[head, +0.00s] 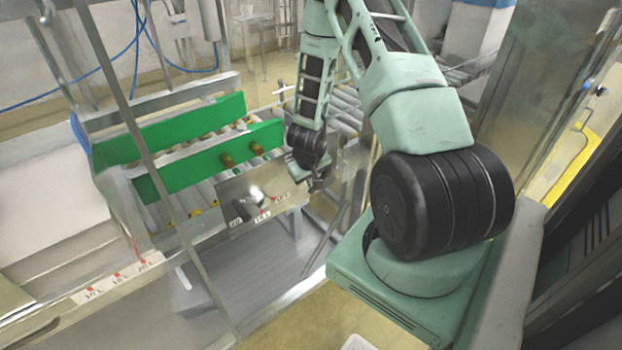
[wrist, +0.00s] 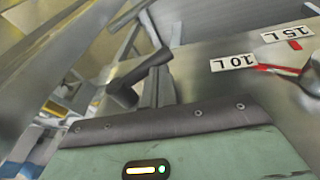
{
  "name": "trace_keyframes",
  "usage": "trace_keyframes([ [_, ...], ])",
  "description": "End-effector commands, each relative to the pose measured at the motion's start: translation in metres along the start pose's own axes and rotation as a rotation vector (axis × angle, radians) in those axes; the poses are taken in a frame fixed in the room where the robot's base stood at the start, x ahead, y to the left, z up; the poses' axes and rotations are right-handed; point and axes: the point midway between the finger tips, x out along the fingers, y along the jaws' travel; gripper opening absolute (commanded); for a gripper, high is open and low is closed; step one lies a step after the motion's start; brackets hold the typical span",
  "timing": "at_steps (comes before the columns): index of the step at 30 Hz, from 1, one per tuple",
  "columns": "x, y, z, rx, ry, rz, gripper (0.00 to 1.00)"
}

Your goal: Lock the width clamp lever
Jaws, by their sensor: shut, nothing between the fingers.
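A metal side plate (head: 235,190) below the green guide rails carries a shiny rounded metal part (head: 256,193), perhaps the clamp lever's hub; the lever's arm and its position cannot be made out. The part also shows, cut off, at the right edge of the wrist view (wrist: 313,76). My gripper (head: 318,184) is at the right end of the plate, to the right of this part and apart from it. In the wrist view my gripper's dark fingers (wrist: 142,82) are shut and empty, left of the 10L label (wrist: 234,62).
Two green guide rails (head: 195,158) stand over a roller conveyor (head: 345,105). The plate has volume labels with red marks, including 15L (wrist: 287,34). A slanted metal post (head: 150,165) crosses the left of the head view.

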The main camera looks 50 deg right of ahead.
Motion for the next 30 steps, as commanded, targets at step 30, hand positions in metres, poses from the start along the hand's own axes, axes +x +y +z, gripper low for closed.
trace_keyframes([
  [30, 0.034, -0.005, 0.008, -0.118, 0.086, 0.496, 0.0],
])
